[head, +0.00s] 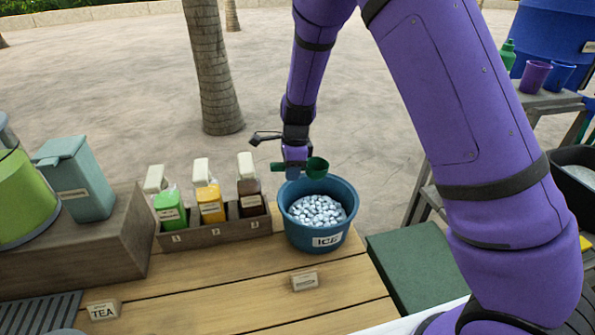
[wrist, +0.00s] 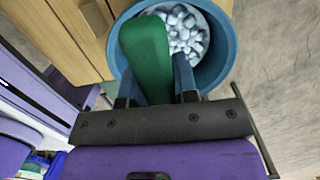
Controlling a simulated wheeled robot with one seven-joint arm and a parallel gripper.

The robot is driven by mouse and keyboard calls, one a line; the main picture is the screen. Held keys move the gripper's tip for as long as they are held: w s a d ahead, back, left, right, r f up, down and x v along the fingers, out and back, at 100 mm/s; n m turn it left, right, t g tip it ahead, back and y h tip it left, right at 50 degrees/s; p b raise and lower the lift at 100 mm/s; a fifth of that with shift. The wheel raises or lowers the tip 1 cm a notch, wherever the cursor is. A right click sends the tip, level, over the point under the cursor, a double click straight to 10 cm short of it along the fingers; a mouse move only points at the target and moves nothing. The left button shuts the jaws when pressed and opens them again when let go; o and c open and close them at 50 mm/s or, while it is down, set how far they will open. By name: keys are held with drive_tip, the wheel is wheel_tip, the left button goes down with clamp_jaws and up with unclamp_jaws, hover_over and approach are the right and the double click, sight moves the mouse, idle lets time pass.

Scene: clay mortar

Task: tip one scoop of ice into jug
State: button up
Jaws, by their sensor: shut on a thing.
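My gripper (head: 296,155) is shut on a green scoop (head: 317,168), above the back rim of the ice bucket. The wrist view shows the green handle (wrist: 147,52) between my fingers, over the bucket. The blue bucket (head: 312,241), labelled ICE, stands at the table's back right and holds many pale ice cubes (head: 318,211). I cannot tell whether ice is in the scoop. A teal lidded container (head: 83,195) stands on a raised wooden block at the left; I cannot tell whether it is the jug.
A wooden rack (head: 215,234) with three white-topped bottles stands left of the bucket. A lime-green container (head: 22,200) is at the far left. A TEA sign (head: 103,310) and a small tag (head: 305,281) stand in front. The table's front middle is clear.

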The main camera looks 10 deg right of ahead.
sight(311, 176)
drive_tip(key=shift+w+a, duration=0.3)
drive_tip(key=shift+a, duration=0.05)
drive_tip(key=shift+d+f+y, duration=0.85)
drive_tip(key=shift+f+y, duration=2.65)
drive_tip(key=shift+f, duration=4)
drive_tip(key=shift+d, duration=2.75)
drive_tip(key=shift+t, duration=0.3)
drive_tip(key=shift+s+r, duration=0.15)
drive_tip(key=shift+r, duration=2.45)
drive_tip(key=shift+s+r, duration=0.1)
drive_tip(key=shift+r, duration=2.5)
drive_tip(key=shift+a+r+h, duration=0.4)
drive_tip(key=shift+r+h, duration=0.05)
drive_tip(key=shift+h, duration=0.05)
drive_tip(key=shift+w+a+r+h, duration=0.1)
drive_tip(key=shift+a+r+h, duration=0.45)
drive_tip(key=shift+h, duration=0.5)
drive_tip(key=shift+s+a+r+h, duration=0.1)
drive_tip(key=shift+a+r+h, duration=0.25)
drive_tip(key=shift+r+h, duration=0.5)
drive_tip(key=shift+w+a+r+h, duration=0.1)
drive_tip(key=shift+a+r+h, duration=0.35)
drive_tip(key=shift+h, duration=0.75)
